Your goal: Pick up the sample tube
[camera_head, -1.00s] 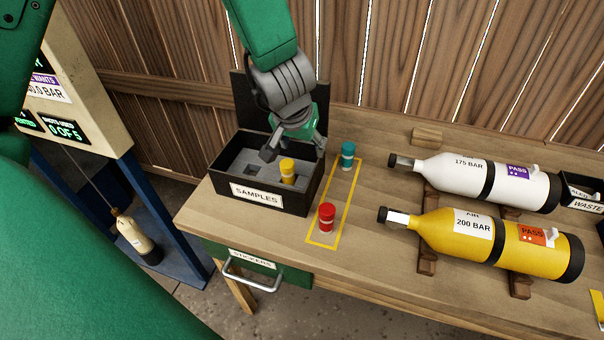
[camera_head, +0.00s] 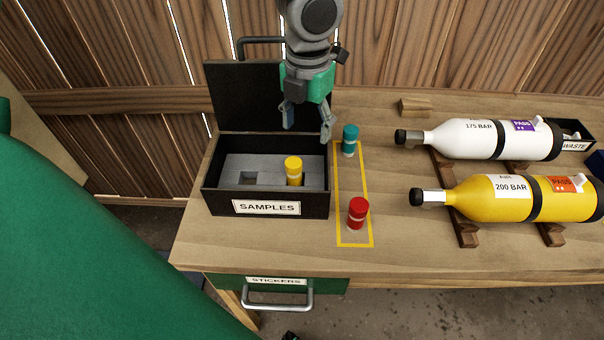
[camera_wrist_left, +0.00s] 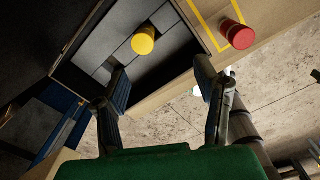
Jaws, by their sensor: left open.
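A yellow-capped sample tube (camera_head: 294,171) stands upright in the grey foam of the open black SAMPLES box (camera_head: 212,200). A teal-capped tube (camera_head: 349,140) and a red-capped tube (camera_head: 357,213) stand upright inside the yellow outline right of the box. My left gripper (camera_head: 307,122) is open and empty above the box's back right part, behind the yellow tube. In the left wrist view, the yellow tube (camera_wrist_left: 144,40) and red tube (camera_wrist_left: 237,35) lie beyond the spread fingers (camera_wrist_left: 162,88). The right gripper is not in view.
The raised black lid (camera_head: 240,95) stands behind the box. A white cylinder (camera_head: 480,139) and a yellow cylinder (camera_head: 490,198) rest on wooden cradles to the right. A stickers drawer (camera_head: 277,283) is below the front edge. The table between tubes and cylinders is clear.

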